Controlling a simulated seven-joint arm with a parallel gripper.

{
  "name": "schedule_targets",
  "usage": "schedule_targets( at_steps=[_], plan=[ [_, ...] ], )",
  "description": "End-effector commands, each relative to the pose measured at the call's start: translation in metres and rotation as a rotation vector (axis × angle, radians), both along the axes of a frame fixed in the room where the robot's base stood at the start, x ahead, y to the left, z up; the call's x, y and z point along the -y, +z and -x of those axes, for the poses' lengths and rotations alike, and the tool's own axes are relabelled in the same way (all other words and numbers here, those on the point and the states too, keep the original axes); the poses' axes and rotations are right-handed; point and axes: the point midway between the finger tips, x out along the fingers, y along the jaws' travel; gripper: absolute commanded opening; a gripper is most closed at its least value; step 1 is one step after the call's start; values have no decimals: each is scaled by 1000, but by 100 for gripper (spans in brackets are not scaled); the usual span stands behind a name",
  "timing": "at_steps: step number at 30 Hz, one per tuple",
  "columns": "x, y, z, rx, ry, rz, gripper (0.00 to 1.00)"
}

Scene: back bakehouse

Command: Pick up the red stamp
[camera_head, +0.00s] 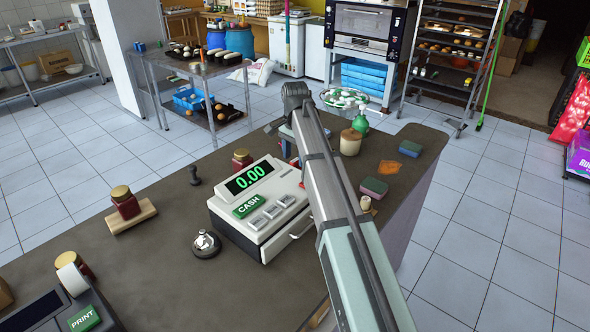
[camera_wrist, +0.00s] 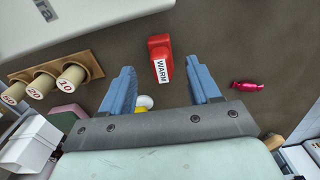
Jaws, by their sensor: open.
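The red stamp (camera_wrist: 160,62), with a white label reading WARM, is on the dark counter in the upper middle of the wrist view. My gripper (camera_wrist: 160,80) is open, with its blue fingers spread to the left and right of the stamp's line. The stamp shows in the gap toward the fingertips, and nothing is held. I cannot tell the height of the fingers above it. In the head view my arm hides the stamp, and only a bit of blue gripper shows beside the arm, behind the cash register (camera_head: 259,211).
In the wrist view, a wooden holder (camera_wrist: 87,62) with three numbered rolls lies left, and a pink wrapped sweet (camera_wrist: 248,86) right. In the head view, a dark-handled stamp (camera_head: 195,177), a bell (camera_head: 206,244), sponges (camera_head: 374,189) and a jar (camera_head: 351,141) stand on the counter.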

Motion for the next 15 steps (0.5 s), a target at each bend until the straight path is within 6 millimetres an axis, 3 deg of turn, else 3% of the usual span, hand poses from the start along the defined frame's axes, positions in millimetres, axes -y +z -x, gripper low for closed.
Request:
schedule_targets(
  at_steps=[8, 15],
  plan=[
    [0, -14, 0, -1, 0, 0, 62],
    [-1, -44, -1, -2, 0, 1, 62]
  ],
)
